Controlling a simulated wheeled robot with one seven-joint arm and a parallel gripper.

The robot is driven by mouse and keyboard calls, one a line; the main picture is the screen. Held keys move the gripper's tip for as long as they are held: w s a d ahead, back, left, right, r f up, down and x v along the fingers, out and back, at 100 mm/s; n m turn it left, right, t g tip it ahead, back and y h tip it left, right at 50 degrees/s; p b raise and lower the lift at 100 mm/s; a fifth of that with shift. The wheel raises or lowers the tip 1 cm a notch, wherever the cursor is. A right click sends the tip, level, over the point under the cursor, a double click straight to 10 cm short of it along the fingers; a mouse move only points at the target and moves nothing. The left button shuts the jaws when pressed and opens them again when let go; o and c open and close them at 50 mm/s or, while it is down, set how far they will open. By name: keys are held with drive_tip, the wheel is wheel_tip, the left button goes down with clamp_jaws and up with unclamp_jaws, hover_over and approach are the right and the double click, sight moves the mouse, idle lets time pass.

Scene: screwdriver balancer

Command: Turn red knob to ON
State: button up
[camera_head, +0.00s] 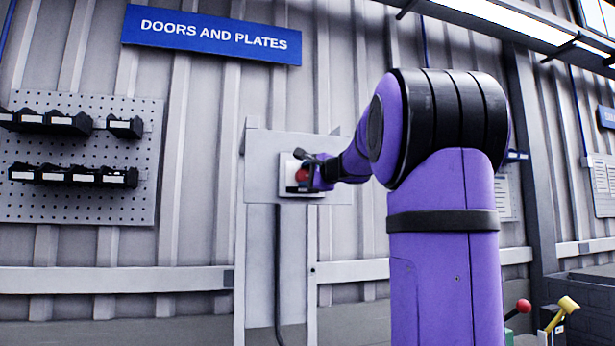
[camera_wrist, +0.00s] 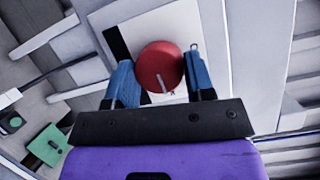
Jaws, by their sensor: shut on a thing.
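The red knob (camera_head: 301,175) sits on a pale square plate (camera_head: 289,188) on a grey wall panel. In the wrist view the round red knob (camera_wrist: 160,66) lies between the two blue fingers of my gripper (camera_wrist: 161,78). The fingers are closed on the knob from both sides. A small light mark shows near its lower edge. In the head view my gripper (camera_head: 311,174) is at the panel, and my arm hides part of the plate. I cannot read any ON or OFF lettering, so the knob's setting is not clear.
The grey panel (camera_head: 262,170) stands against the corrugated wall with a dark cable running down. A pegboard with black bins (camera_head: 85,150) is at left. Red and yellow levers (camera_head: 522,306) stand at lower right. A green item (camera_wrist: 48,145) shows in the wrist view.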

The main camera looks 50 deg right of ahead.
drive_tip(key=shift+f+m, duration=0.2)
drive_tip(key=shift+m, duration=0.1)
idle(0.4)
drive_tip(key=o, duration=0.9)
drive_tip(key=shift+r, duration=0.1)
drive_tip(key=s, duration=0.3)
drive_tip(key=s+a, duration=0.1)
drive_tip(key=s, duration=0.6)
drive_tip(key=shift+s+a, duration=0.3)
drive_tip(key=shift+a, duration=0.05)
